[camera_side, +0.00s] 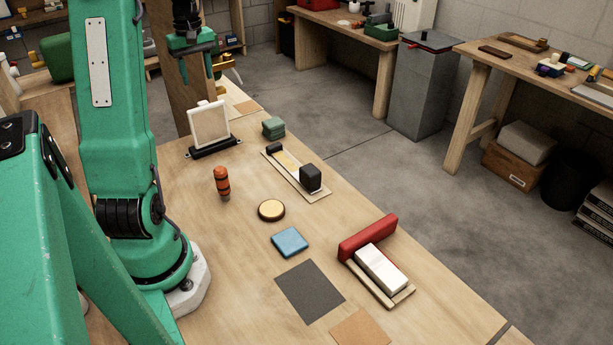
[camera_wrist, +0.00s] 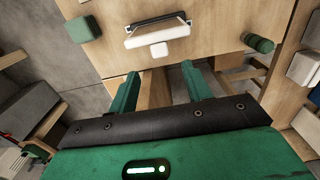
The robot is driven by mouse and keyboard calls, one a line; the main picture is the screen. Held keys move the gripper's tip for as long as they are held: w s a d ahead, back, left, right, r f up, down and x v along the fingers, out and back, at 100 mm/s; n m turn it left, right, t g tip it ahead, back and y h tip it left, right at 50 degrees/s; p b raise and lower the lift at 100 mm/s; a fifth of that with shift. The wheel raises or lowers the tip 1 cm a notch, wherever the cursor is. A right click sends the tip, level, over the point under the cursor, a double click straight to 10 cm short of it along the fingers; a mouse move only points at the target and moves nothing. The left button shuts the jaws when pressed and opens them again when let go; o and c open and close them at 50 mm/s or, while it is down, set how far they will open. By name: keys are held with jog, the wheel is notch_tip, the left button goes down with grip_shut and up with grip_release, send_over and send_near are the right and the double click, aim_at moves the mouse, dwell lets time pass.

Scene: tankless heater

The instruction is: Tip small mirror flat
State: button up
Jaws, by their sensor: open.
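The small mirror (camera_side: 209,124) is a pale, square panel standing nearly upright in a black base (camera_side: 213,148) on the wooden table. A small pale tab sticks up from its top edge. In the wrist view the mirror (camera_wrist: 158,34) is seen from above, as a narrow white strip with the tab (camera_wrist: 159,50) toward my gripper. My gripper (camera_side: 197,78) is open and empty, above and behind the mirror in the side view, apart from it. In the wrist view both fingers of my gripper (camera_wrist: 160,76) are spread, with the mirror beyond the fingertips.
A green block (camera_side: 274,127) sits right of the mirror. An orange-banded cylinder (camera_side: 222,183), a round disc (camera_side: 271,210), a blue pad (camera_side: 290,242) and a strip with a black block (camera_side: 311,177) lie nearer. A red bar (camera_side: 368,237) is farther right.

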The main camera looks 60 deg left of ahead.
aim_at(203, 102)
jog(key=shift+f, duration=3.9)
grip_shut()
